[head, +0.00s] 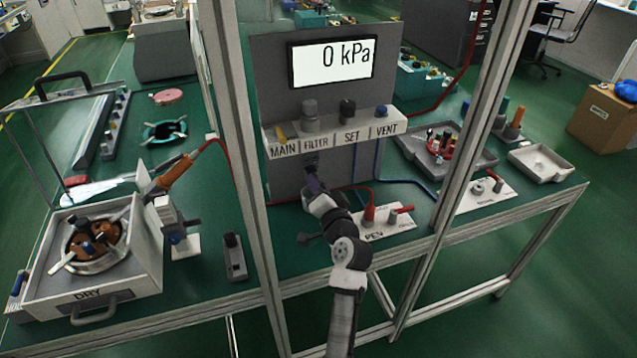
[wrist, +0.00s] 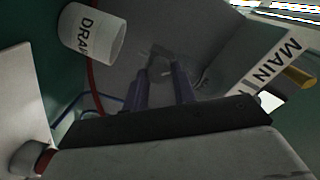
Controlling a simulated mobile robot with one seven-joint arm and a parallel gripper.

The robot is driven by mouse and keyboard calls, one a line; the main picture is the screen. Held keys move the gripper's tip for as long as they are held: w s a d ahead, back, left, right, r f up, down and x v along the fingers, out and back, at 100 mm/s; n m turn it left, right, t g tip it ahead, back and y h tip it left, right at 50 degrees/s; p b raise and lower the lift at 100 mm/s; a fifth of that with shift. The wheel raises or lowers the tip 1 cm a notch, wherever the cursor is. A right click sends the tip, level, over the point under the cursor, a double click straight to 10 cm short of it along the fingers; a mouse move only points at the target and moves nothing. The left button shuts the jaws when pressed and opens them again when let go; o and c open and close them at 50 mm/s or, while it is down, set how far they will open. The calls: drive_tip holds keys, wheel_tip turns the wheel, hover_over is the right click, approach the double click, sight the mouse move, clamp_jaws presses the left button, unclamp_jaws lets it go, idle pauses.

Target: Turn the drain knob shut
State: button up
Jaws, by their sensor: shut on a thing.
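My gripper (head: 312,172) is under the shelf of the pressure panel, below the FILTER label, with its fingers toward the panel. In the wrist view my two dark fingers (wrist: 163,72) close on a small grey thing, the drain knob (wrist: 160,53), under the filter. The knob is dim and mostly hidden, so I cannot tell its turn angle. A white cup (wrist: 92,34) with a partly visible label starting "DRA" is beside the fingers, apart from them. The panel display (head: 332,62) reads 0 kPa.
The shelf (head: 335,133) carries MAIN, FILTER, SET and VENT fittings close above my gripper. A white block with red plugs (head: 384,223) and a red hose sits below right. Metal frame posts (head: 247,150) stand on both sides. The DRY box (head: 110,290) is at left.

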drive_tip(key=shift+d+m+p, duration=0.1)
drive_tip(key=shift+m+p, duration=1.95)
drive_tip(key=shift+m, duration=1.65)
drive_tip(key=o, duration=1)
drive_tip(key=shift+f, duration=0.1)
drive_tip(key=b+v, duration=0.4)
drive_tip(key=v, duration=1)
